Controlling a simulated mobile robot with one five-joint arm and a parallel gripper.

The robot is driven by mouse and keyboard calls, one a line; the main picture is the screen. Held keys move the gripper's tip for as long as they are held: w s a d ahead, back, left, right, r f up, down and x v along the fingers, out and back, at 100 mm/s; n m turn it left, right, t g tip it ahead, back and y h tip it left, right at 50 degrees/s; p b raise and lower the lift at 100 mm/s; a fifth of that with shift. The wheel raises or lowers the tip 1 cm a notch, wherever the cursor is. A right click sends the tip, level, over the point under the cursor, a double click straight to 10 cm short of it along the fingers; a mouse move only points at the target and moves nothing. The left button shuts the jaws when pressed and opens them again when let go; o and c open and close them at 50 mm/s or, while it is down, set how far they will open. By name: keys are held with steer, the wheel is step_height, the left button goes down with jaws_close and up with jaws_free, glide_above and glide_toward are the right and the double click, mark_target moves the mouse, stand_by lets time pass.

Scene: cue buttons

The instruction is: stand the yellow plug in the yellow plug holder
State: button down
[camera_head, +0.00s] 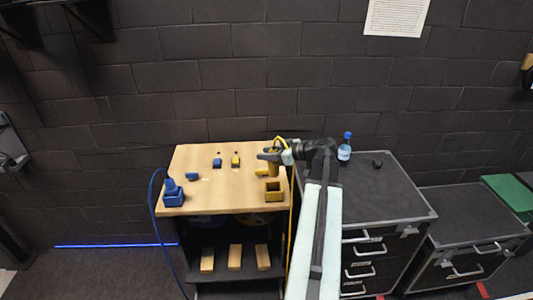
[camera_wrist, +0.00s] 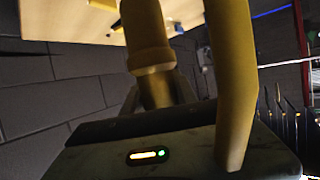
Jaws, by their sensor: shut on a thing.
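The yellow plug (camera_head: 273,168) is upright in my gripper (camera_head: 271,157) near the right side of the wooden table. The yellow plug holder (camera_head: 274,191), an open square box, is on the table just in front of the plug in the head view. The plug seems to be above or behind the holder, apart from it; the exact height is unclear. In the wrist view the plug (camera_wrist: 148,35) fills the upper middle, and a thick yellow cable (camera_wrist: 231,85) runs beside it. The fingertips are partly hidden by the plug.
A blue plug (camera_head: 171,186) stands in a blue holder (camera_head: 174,199) at the table's left. Blue (camera_head: 217,163) and yellow (camera_head: 236,161) button boxes sit at the back. Small blue (camera_head: 192,176) and yellow (camera_head: 262,172) pieces lie nearby. A bottle (camera_head: 345,150) stands on the dark cabinet (camera_head: 385,200).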

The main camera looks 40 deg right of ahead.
step_height(320, 180, down, 10)
steer(key=b, duration=0.9)
steer(key=shift+f+b, duration=0.2)
steer(key=shift+b, duration=0.2)
steer(key=shift+f+b, duration=0.6)
steer(key=c, duration=0.9)
jaws_free()
steer(key=shift+s, duration=0.1)
steer(key=p+v, duration=0.3)
steer(key=v, duration=0.4)
steer(key=shift+r, duration=0.15)
steer(key=shift+s+d, duration=0.1)
steer(key=shift+s, duration=0.25)
steer(key=shift+r, duration=0.1)
